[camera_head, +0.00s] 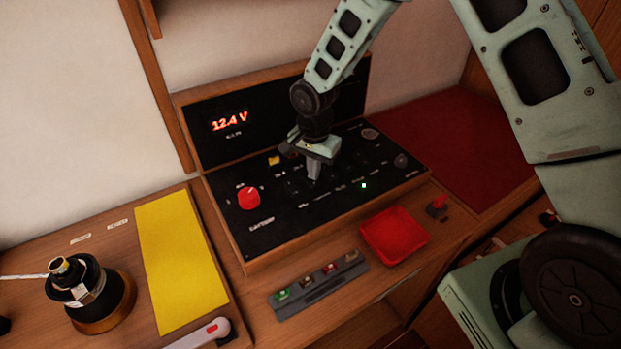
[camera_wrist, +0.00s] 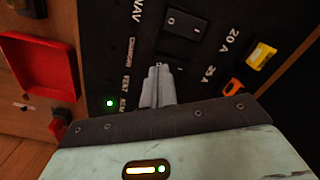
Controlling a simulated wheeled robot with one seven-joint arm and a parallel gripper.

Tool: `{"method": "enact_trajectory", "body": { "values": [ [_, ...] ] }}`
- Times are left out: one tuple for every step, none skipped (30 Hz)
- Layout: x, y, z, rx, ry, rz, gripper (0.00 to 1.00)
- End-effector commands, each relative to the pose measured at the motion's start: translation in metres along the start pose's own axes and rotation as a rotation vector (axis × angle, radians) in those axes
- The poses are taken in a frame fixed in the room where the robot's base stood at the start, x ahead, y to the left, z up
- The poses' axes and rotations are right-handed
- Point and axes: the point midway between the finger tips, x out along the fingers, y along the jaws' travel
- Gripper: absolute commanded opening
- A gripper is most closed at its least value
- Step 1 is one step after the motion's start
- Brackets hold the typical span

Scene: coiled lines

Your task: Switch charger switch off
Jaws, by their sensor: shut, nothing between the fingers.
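The black switch panel (camera_head: 262,222) slopes up to a display (camera_head: 230,121) that reads 12.4 V. My gripper (camera_head: 314,180) is shut and empty, its fingertips low over the middle of the panel. In the wrist view the gripper (camera_wrist: 160,72) points at the row of black rocker switches. One rocker (camera_wrist: 184,22) shows clear of the fingers. Another dark rocker sits at the fingertips, partly hidden. A small label that seems to read CHARGER (camera_wrist: 131,52) lies left of the fingertips. I cannot tell whether the fingers touch a switch or which way the hidden rocker is set.
A green light (camera_wrist: 110,103) glows on the panel. A red knob (camera_head: 249,197) stands at its left. Yellow and orange fuses (camera_wrist: 261,56) lie on the right in the wrist view. A red tray (camera_head: 394,236) sits in front. A yellow sheet (camera_head: 180,262) and a winch (camera_head: 77,282) are left.

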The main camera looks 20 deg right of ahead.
Motion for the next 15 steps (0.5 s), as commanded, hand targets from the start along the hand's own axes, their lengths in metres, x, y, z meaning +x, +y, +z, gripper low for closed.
{"method": "enact_trajectory", "body": {
  "values": [
    [0.0, 0.0, 0.0, 0.0, 0.0, 0.0, 0.0],
    [0.0, 0.0, 0.0, 0.0, 0.0, 0.0, 0.0],
    [0.0, 0.0, 0.0, 0.0, 0.0, 0.0, 0.0],
    [0.0001, 0.0, 0.0, 0.0, 0.0, 0.0, 0.0],
    [0.0002, 0.0, 0.0, 0.0, 0.0, 0.0, 0.0],
    [0.0004, 0.0, 0.0, 0.0, 0.0, 0.0, 0.0],
    [0.0007, 0.0, 0.0, 0.0, 0.0, 0.0, 0.0],
    [0.001, 0.0, 0.0, 0.0, 0.0, 0.0, 0.0],
    [0.0015, 0.0, 0.0, 0.0, 0.0, 0.0, 0.0],
    [0.002, 0.0, 0.0, 0.0, 0.0, 0.0, 0.0],
    [0.0024, 0.0, 0.0, 0.0, 0.0, 0.0, 0.0],
    [0.0031, 0.0, 0.0, 0.0, 0.0, 0.0, 0.0],
    [0.0035, 0.0, 0.0, 0.0, 0.0, 0.0, 0.0],
    [0.004, 0.0, 0.0, 0.0, 0.0, 0.0, 0.0],
    [0.0046, 0.0, 0.0, 0.0, 0.0, 0.0, 0.0]
  ]
}}
